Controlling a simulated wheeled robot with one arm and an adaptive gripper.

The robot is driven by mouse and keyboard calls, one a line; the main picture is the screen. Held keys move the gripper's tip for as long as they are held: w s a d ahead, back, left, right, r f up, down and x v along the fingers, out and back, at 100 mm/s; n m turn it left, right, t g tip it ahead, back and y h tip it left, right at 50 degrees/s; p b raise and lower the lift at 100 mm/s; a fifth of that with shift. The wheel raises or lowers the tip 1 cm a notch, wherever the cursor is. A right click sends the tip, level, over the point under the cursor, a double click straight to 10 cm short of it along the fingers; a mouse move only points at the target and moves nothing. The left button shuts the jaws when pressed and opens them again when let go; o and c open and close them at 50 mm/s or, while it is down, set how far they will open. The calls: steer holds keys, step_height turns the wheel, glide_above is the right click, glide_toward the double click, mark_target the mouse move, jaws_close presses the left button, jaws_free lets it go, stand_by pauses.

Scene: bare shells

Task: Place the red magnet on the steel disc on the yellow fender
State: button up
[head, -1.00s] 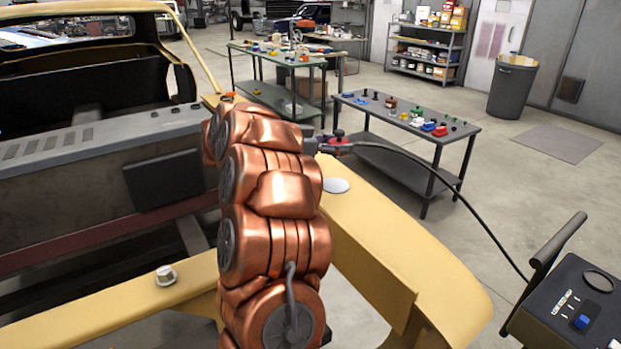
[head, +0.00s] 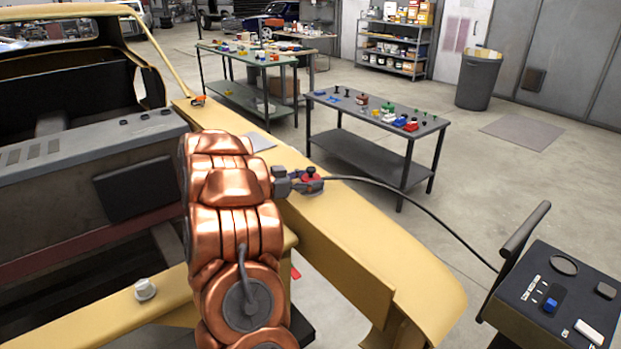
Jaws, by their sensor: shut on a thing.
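My gripper (head: 298,182) is shut on the red magnet (head: 312,178), a small red piece with a dark knob on top. It is low over the yellow fender (head: 375,245), near its inner edge. I cannot tell whether the magnet touches the surface below. My copper-coloured arm hides part of the fender to the left.
A flat pale grey piece (head: 258,142) lies on the fender behind my arm. A black cable (head: 420,210) runs from near the magnet to a black control box (head: 560,300). A grey table (head: 375,160) with small items stands behind.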

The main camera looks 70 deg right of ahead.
steer(key=shift+f, duration=0.15)
steer(key=o, duration=1.4)
steer(key=shift+r, duration=0.25)
steer(key=b+v, duration=0.2)
steer(key=v, duration=1)
steer(key=shift+b, duration=0.35)
steer(key=shift+f, duration=0.1)
